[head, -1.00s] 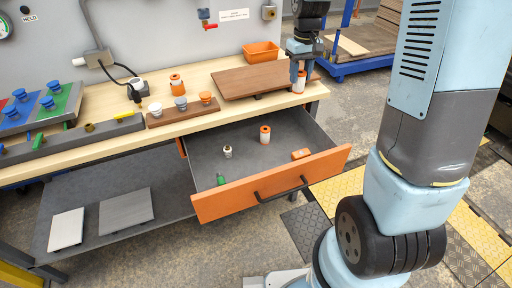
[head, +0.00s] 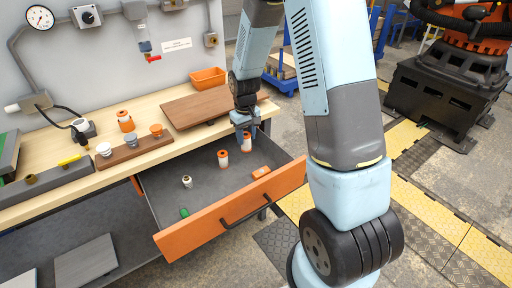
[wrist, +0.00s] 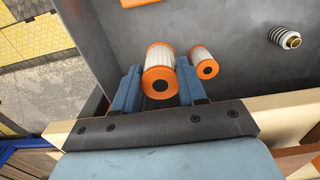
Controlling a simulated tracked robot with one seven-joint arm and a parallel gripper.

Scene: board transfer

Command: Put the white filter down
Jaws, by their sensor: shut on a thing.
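My gripper (head: 243,124) is shut on a white filter (head: 246,145) with orange ends. It is held upright at the back right of the open orange drawer (head: 205,197); whether its base touches the drawer floor I cannot tell. In the wrist view the held filter (wrist: 160,62) sits between the two blue fingers (wrist: 159,90). A second, similar white filter (head: 223,162) stands in the drawer just left of it, and it also shows in the wrist view (wrist: 201,58), close beside the right finger.
The drawer also holds a small pale fitting (head: 187,182), a green piece (head: 184,212) and an orange block (head: 261,172). The bench edge and a brown board (head: 200,107) lie behind my gripper.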

